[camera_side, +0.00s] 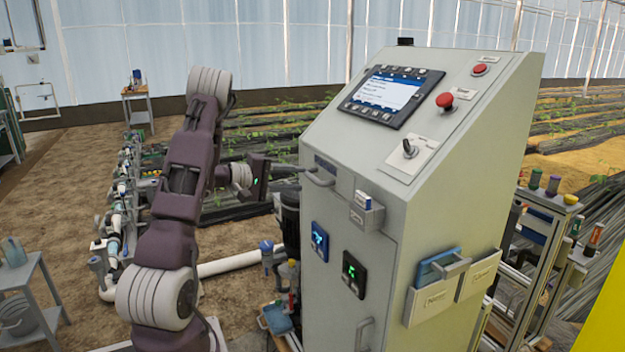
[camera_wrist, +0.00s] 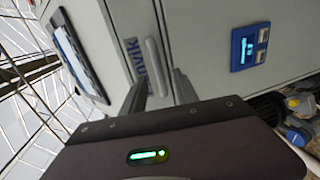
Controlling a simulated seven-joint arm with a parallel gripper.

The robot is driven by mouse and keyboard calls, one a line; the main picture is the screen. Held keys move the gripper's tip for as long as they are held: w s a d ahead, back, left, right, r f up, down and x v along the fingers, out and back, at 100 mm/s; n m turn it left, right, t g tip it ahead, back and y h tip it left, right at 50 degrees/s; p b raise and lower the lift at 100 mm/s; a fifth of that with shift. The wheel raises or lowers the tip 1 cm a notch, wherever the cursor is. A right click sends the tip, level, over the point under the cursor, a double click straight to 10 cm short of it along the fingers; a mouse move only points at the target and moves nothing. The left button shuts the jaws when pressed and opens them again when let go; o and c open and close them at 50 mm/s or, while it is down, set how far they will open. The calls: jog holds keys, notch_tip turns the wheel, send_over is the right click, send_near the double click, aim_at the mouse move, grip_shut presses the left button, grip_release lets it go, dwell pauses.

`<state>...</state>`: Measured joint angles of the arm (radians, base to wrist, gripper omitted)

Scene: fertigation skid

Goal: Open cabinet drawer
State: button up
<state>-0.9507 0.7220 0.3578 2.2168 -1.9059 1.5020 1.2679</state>
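The grey cabinet (camera_side: 395,215) has a drawer front in its upper face, which looks flush with the cabinet. The drawer's curved handle (camera_side: 318,178) also shows in the wrist view (camera_wrist: 156,66), beside a blue label. My gripper (camera_side: 297,169) reaches in from the left, its fingertips close to the handle. In the wrist view, my gripper's two fingers (camera_wrist: 160,91) stand apart, with the near end of the handle in line with the gap between them. I cannot tell whether either finger touches the handle.
A small bin (camera_side: 367,213) sticks out right of the handle. Blue (camera_side: 320,241) and green (camera_side: 354,273) displays sit below, above a lower door handle (camera_side: 363,334). A sloped panel with a screen (camera_side: 390,94) is above. White pipes (camera_side: 230,263) run behind my arm.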

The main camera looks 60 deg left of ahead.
aim_at(310, 178)
jog(key=x, duration=0.5)
jog(key=shift+w, duration=0.35)
grip_shut()
jog(key=shift+d, duration=0.1)
dwell(0.9)
